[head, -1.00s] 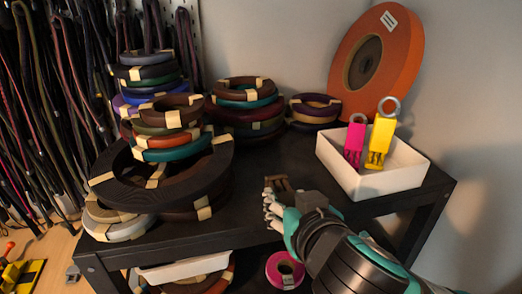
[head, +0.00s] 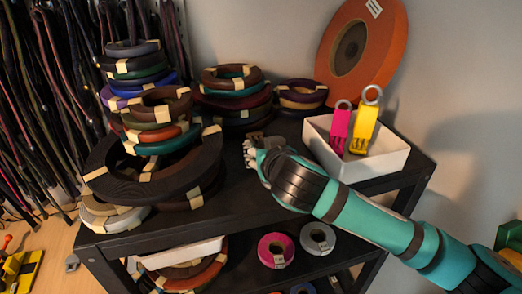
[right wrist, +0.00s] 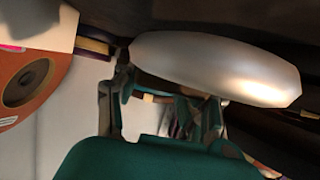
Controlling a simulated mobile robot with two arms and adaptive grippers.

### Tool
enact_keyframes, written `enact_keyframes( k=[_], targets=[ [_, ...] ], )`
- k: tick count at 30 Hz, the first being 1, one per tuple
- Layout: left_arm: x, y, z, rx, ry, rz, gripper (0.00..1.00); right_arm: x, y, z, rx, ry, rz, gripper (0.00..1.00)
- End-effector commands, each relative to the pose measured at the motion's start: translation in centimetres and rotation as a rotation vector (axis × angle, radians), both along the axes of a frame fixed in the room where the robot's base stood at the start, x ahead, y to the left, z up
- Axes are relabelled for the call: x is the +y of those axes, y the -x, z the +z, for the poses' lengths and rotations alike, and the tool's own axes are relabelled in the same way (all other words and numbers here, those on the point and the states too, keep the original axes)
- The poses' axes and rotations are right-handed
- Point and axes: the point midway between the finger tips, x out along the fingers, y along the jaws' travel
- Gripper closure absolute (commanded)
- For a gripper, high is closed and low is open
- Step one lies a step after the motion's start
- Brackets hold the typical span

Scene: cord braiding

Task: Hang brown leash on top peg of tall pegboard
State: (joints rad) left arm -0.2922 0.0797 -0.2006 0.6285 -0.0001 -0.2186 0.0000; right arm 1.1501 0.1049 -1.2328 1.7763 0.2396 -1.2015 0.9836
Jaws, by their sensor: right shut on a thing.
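My right gripper (head: 252,150) comes in from the right, over the black shelf unit's top beside the ring stacks. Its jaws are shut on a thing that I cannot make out. In the right wrist view, my right gripper's fingers (right wrist: 165,115) are partly covered by a large pale rounded object (right wrist: 215,68), whose identity I cannot tell. Many dark cords and leashes (head: 50,100) hang at the far left; I cannot pick out the brown leash for certain. The tall pegboard is mostly hidden behind them, and its top peg is out of view. My left gripper is not in view.
Ring stacks (head: 145,170) crowd the left of the black shelf unit (head: 235,205). A white tray (head: 375,165) holds pink (head: 338,130) and yellow (head: 364,130) tags at the right. An orange disc (head: 330,62) leans on the wall. Rolls (head: 276,250) lie on the lower shelf.

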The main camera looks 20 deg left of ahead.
Motion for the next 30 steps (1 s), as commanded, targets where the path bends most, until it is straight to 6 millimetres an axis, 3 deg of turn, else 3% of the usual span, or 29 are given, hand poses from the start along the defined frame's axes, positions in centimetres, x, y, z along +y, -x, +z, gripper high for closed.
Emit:
enact_keyframes(
  k=[7,13,26,27,30],
  targets=[
    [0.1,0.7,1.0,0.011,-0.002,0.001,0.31,1.1,-2.2,-0.2,-0.001,0.004,-0.001,0.96],
    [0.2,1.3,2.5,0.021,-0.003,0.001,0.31,1.0,-1.9,-2.9,0.001,0.0,0.001,0.96],
    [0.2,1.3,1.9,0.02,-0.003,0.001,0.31,1.0,-1.9,-3.9,-0.001,0.0,0.0,0.96],
    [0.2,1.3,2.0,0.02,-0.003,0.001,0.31,1.0,-1.9,-3.8,0.0,0.001,0.0,0.55],
    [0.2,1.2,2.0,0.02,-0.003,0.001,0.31,1.0,-1.9,-3.7,-0.001,0.001,-0.001,0.42]
  ],
)
